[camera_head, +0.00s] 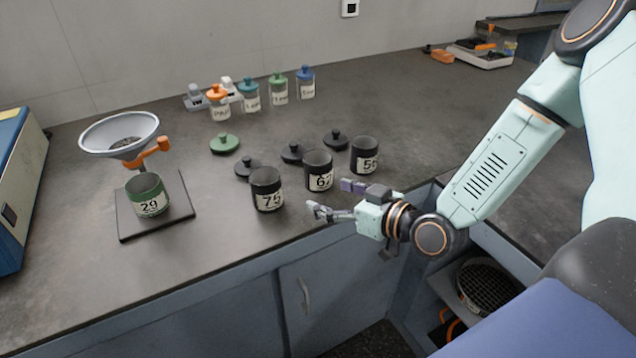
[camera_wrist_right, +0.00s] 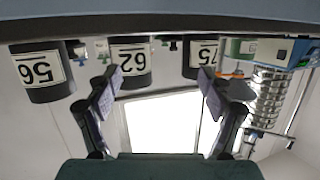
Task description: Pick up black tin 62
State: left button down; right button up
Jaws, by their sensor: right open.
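Black tin 62 (camera_head: 318,171) stands upright and open-topped on the dark worktop, between black tin 75 (camera_head: 266,188) on its left and black tin 56 (camera_head: 364,155) on its right. My right gripper (camera_head: 331,198) is open and empty, in front of tin 62 by the worktop's front edge, with its fingers apart from the tin. The right wrist view is upside down; tin 62 (camera_wrist_right: 131,65) shows there beyond the open fingers (camera_wrist_right: 160,82), left of the middle. My left gripper is not in view.
Several black lids (camera_head: 292,152) lie behind the tins, with a green lid (camera_head: 225,144) further left. Green tin 29 (camera_head: 149,195) stands on a dark plate (camera_head: 186,211) beneath a metal funnel (camera_head: 119,134). Several jars (camera_head: 219,103) stand at the back. The worktop's middle right is clear.

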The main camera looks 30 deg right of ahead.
aim_at(329, 180)
jog(key=shift+t+y, duration=0.5)
jog(key=shift+t, duration=0.4)
jog(key=d, duration=0.2)
jog(key=d+f+b, duration=0.1)
jog(key=d, duration=0.1)
jog(key=w+d+f+b, duration=0.1)
jog(key=d, duration=0.1)
jog(key=shift+d+f, duration=0.15)
jog(key=shift+d, duration=0.05)
jog(key=shift+d+r+n, duration=0.1)
jog(key=shift+r+n, duration=0.1)
jog(key=shift+n, duration=0.3)
jog(key=shift+a+r+n+y, duration=0.15)
jog(key=shift+a+n+y, duration=0.15)
jog(key=shift+y, duration=0.2)
jog(key=shift+a+y, duration=0.2)
jog(key=shift+y, duration=0.1)
jog(key=shift+b+x, duration=0.8)
jog(key=shift+x, duration=0.2)
jog(key=b+x, duration=0.3)
jog(key=x, duration=0.1)
jog(key=shift+w+a, duration=0.1)
jog(key=shift+a, duration=0.1)
jog(key=shift+w+a+r, duration=0.1)
jog(key=shift+w+a, duration=0.15)
jog(key=shift+w, duration=0.35)
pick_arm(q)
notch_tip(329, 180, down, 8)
pick_arm(e)
jog(key=shift+r, duration=0.1)
